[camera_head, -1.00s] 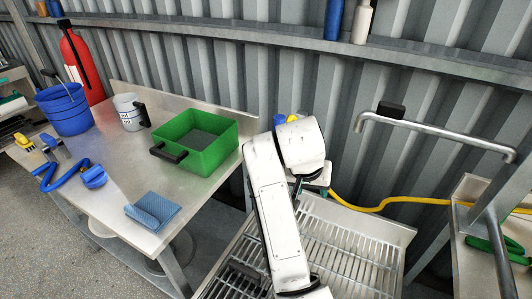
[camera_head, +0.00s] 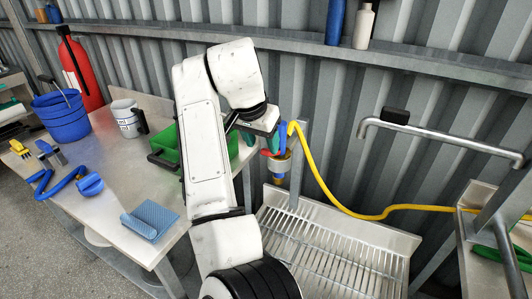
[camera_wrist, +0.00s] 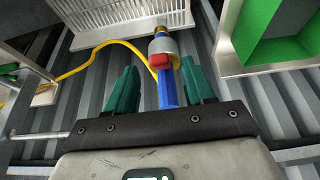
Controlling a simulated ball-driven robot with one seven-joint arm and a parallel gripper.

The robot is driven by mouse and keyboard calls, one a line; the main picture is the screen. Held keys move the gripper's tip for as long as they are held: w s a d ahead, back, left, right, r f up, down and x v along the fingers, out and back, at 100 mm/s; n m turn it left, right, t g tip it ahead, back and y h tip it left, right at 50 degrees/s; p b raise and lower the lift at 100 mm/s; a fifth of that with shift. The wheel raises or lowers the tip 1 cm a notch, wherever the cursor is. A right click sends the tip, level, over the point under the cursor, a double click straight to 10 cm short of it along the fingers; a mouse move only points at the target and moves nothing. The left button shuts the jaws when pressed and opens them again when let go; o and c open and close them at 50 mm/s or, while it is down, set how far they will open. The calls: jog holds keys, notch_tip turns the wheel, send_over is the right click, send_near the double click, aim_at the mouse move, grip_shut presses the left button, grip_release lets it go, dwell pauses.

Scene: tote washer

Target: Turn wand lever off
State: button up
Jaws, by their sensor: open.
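The wand, with a blue handle (camera_wrist: 168,92), a grey collar and a red lever (camera_wrist: 170,57), shows in the wrist view ahead of my gripper. My gripper (camera_wrist: 160,92) is open, with its two dark green fingers on either side of the blue handle. I cannot tell whether the fingers touch it. In the head view the wand (camera_head: 280,160) sits by a grey post above the slatted drain rack, with a yellow hose (camera_head: 330,195) leading away. My arm partly hides the view there, and the lever's exact angle is unclear.
The green tub (camera_head: 166,146) stands on the steel table (camera_head: 120,185) at left, partly behind my arm. The slatted rack (camera_head: 330,245) lies below the wand and looks empty. A metal pipe rail (camera_head: 440,137) is at right, before the corrugated wall.

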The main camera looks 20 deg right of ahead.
aim_at(265, 150)
jog(key=shift+p+x, duration=0.35)
jog(key=shift+x, duration=2.8)
grip_shut()
